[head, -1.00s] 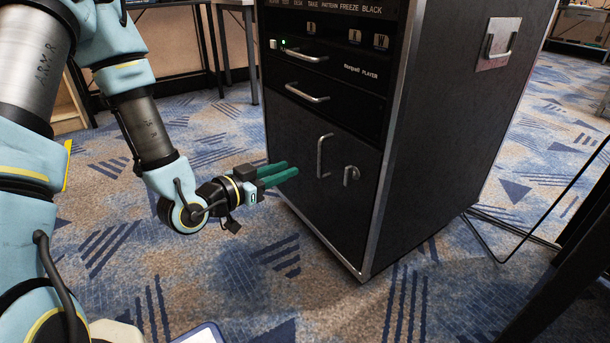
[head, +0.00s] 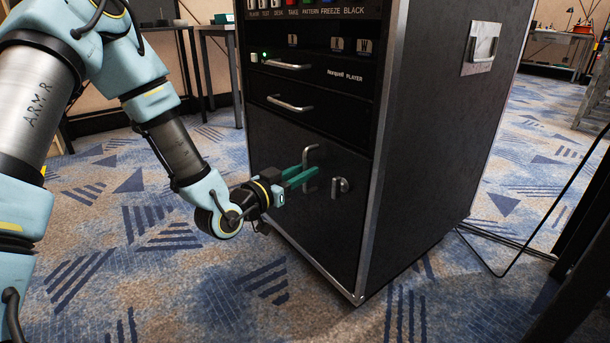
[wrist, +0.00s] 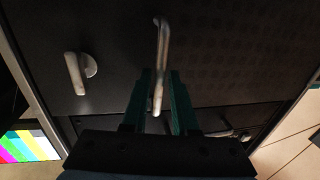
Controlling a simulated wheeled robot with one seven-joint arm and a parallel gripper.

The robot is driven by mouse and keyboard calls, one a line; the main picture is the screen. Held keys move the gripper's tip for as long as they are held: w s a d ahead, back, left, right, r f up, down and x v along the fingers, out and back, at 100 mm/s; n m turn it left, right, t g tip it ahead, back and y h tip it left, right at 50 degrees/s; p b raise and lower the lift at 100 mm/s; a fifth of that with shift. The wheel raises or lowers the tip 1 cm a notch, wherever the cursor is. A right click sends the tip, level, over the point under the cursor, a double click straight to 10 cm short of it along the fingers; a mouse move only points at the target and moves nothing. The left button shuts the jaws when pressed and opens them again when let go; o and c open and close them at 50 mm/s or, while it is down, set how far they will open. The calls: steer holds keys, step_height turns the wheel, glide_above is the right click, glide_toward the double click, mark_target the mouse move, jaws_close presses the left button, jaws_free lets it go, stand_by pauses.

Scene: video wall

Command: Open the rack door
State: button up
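The rack is a black cabinet with silver edges, and its door (head: 285,217) is the large lower panel, which looks closed. The door has a vertical silver pull handle (head: 311,155) and a small silver latch (head: 341,187) to its right. My gripper (head: 301,176) has green fingers and is at the handle. In the wrist view, the handle (wrist: 161,50) runs down between the two parted fingers (wrist: 158,100). A gap shows on each side of it, so the fingers are open around its end. The latch (wrist: 76,72) also shows in the wrist view, apart from the fingers.
Two drawers with horizontal handles (head: 290,104) sit above the door. A thin dark stand leg (head: 500,268) is on the floor at right. A table (head: 205,50) stands behind at left. The carpet in front of the rack (head: 190,290) is clear.

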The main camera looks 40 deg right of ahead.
steer(key=shift+d, duration=0.3)
jaws_close()
stand_by(1.3)
